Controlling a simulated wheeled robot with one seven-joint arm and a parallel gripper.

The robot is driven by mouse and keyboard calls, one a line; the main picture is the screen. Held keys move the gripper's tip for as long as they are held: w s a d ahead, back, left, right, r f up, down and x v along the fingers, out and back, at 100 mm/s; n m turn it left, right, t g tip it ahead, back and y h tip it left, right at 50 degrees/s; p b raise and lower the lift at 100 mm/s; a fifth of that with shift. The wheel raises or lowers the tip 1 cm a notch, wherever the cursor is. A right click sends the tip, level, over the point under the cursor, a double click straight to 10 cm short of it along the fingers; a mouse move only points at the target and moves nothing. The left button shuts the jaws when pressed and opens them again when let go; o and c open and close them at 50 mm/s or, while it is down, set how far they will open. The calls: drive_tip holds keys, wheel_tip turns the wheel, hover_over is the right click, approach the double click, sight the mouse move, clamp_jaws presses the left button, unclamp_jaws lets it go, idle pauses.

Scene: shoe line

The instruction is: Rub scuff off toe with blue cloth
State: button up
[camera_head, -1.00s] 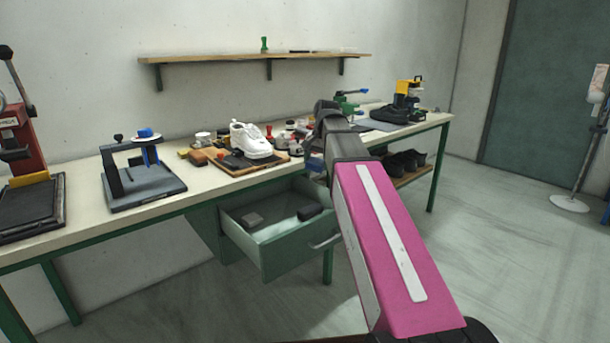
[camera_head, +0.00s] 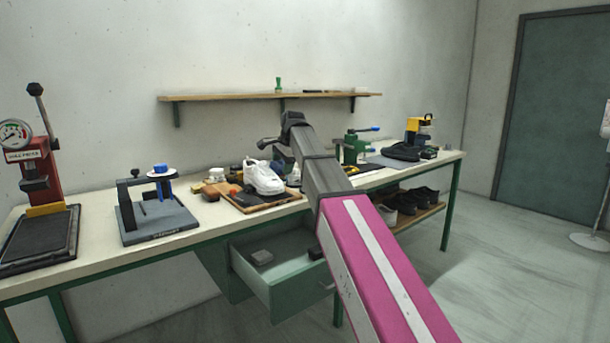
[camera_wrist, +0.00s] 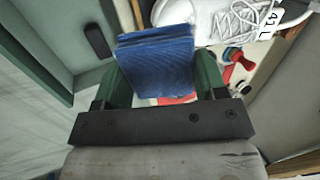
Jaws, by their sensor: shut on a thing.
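A folded blue cloth (camera_wrist: 155,68) is held between the green fingers of my gripper (camera_wrist: 162,80) in the wrist view. The white lace-up shoe (camera_wrist: 225,16) is just beyond the cloth there, its rounded toe close to the cloth's far edge; I cannot tell whether they touch. In the head view the white shoe (camera_head: 264,179) stands on a wooden board (camera_head: 262,204) on the bench, and my arm reaches in just right of and above it. The cloth and fingers cannot be made out there. No scuff is discernible on the toe.
An open drawer (camera_head: 285,279) sticks out below the bench, with small dark items inside. A red press (camera_head: 45,170) and a grey stand (camera_head: 155,219) are at the left. A green vise (camera_head: 352,148) and dark shoes are at the right. A shelf (camera_head: 270,97) hangs above.

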sight(274, 180)
drive_tip(key=shift+m+t, duration=0.3)
drive_tip(key=shift+m, duration=0.2)
drive_tip(key=a, duration=0.1)
drive_tip(key=w+a, duration=0.1)
drive_tip(key=a+r, duration=0.1)
drive_tip(key=shift+w+a, duration=0.35)
drive_tip(key=shift+w, duration=0.05)
drive_tip(key=shift+x, duration=3)
drive_tip(key=shift+x, duration=0.85)
drive_tip(key=shift+d, duration=0.1)
drive_tip(key=shift+w+d, duration=0.4)
drive_tip(key=shift+d, duration=0.25)
drive_tip(key=shift+w+d, duration=0.4)
drive_tip(key=shift+d, duration=0.2)
drive_tip(key=shift+w+d+f, duration=0.1)
drive_tip(key=shift+w+d, duration=0.35)
drive_tip(key=shift+d, duration=0.2)
drive_tip(key=shift+w+d, duration=0.45)
drive_tip(key=shift+d, duration=0.2)
